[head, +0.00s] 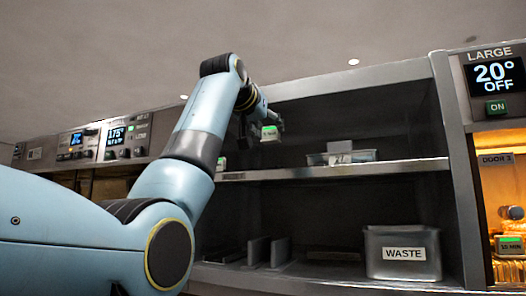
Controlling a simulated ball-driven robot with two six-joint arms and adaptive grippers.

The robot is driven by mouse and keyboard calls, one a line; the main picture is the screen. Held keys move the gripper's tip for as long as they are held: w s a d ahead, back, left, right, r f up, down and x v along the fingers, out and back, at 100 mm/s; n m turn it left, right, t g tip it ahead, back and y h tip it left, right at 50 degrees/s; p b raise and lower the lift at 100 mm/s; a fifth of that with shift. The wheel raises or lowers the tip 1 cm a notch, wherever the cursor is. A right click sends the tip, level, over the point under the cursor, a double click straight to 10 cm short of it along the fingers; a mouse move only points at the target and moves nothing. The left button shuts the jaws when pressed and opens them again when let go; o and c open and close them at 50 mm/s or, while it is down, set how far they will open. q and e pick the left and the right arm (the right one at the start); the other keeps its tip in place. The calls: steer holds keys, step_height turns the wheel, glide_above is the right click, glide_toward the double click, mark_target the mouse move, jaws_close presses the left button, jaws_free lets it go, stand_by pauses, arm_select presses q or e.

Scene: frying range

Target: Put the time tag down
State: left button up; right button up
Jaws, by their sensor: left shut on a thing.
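The time tag (270,132) is a small pale block with a green face, held above the upper shelf (400,164) of the open rack. My left gripper (268,122) is shut on it, with the arm reaching up from the left. The tag's writing is too small to read. Another small green-topped tag (221,163) shows low behind my arm at the shelf's left end, partly hidden. My right gripper is not in view.
A shallow tray (345,157) stands on the upper shelf to the right. A grey bin marked WASTE (402,270) and upright dividers (279,252) stand below. A lit cabinet (490,150) is at the right, control panels (110,138) at the left. The shelf between tag and tray looks clear.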

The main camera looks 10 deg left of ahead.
mark_target(263, 138)
arm_select(q)
steer(key=w, duration=0.1)
steer(key=w+a+f, duration=0.1)
steer(key=w+f+p, duration=0.1)
steer(key=shift+w+a, duration=0.1)
steer(key=shift+a, duration=0.25)
step_height(263, 138, down, 4)
steer(key=shift+f+p, duration=0.2)
steer(key=shift+p, duration=0.25)
steer(key=o, duration=1)
steer(key=b+v, duration=0.3)
steer(key=v, duration=0.9)
steer(key=shift+a, duration=0.15)
